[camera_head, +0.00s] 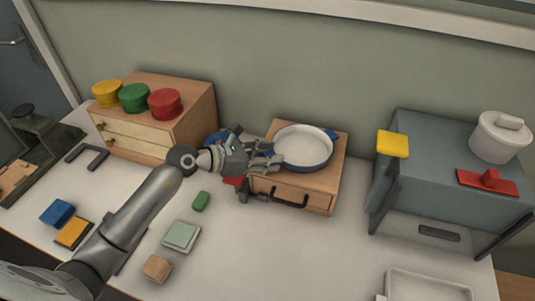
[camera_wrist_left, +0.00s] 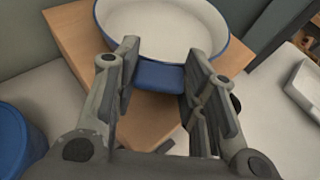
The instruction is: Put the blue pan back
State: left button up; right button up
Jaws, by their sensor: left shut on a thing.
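The blue pan (camera_head: 303,145), white inside with a blue outer wall, rests on or just above a small wooden drawer box (camera_head: 325,187); I cannot tell whether it touches. A small blue grip shows on its far right side. My left gripper (camera_head: 272,160) reaches in from the left at the pan's near-left edge. In the left wrist view, its fingers (camera_wrist_left: 160,85) are shut on the blue handle (camera_wrist_left: 158,77) of the pan (camera_wrist_left: 160,25). My right gripper is not in view.
A wooden drawer unit (camera_head: 190,122) carries yellow, green and red round pots. A white tray (camera_head: 428,285) lies front right.

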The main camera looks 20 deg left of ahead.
pick_arm(q)
jog(key=shift+f, duration=0.1)
jog(key=o, duration=1.3)
